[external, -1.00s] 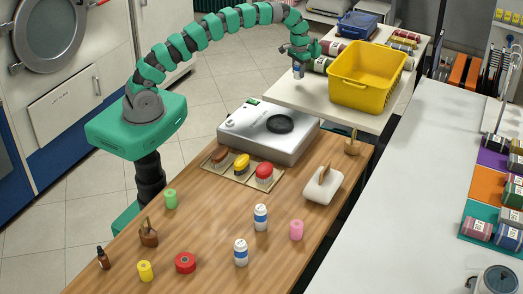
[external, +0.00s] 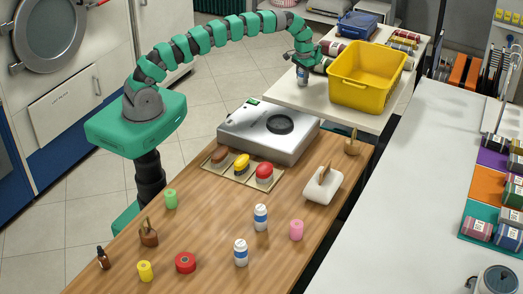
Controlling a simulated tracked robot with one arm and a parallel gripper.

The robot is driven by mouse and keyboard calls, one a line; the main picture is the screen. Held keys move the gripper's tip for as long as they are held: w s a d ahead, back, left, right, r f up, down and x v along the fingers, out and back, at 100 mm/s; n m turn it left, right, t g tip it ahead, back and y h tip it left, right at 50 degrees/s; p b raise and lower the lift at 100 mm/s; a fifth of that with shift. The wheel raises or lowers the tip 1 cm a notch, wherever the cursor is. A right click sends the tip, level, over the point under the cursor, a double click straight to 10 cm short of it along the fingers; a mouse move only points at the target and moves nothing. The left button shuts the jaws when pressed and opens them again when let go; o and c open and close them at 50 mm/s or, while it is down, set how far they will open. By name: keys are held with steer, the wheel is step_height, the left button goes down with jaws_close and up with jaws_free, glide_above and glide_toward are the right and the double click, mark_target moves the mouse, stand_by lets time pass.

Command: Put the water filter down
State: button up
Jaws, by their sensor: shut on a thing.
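My gripper (external: 302,66) is at the end of the long green arm, over the left edge of the far cream table (external: 290,97). It is shut on a small white and blue cylinder, the water filter (external: 302,77), which hangs upright below it. The filter's lower end is at or just above the table top; I cannot tell whether it touches. The filter is left of the yellow bin (external: 345,97) and apart from it.
Rolled bundles (external: 331,48) and a blue container (external: 357,24) lie behind the bin. The table's front left part is clear. A wooden table (external: 210,220) nearer the camera holds a silver scale-like device (external: 262,140), two white bottles and several small items.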

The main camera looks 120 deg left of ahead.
steer(key=shift+f, duration=0.1)
steer(key=o, duration=1)
step_height(320, 180, up, 12)
steer(key=shift+r+b, duration=0.1)
steer(key=shift+b, duration=0.35)
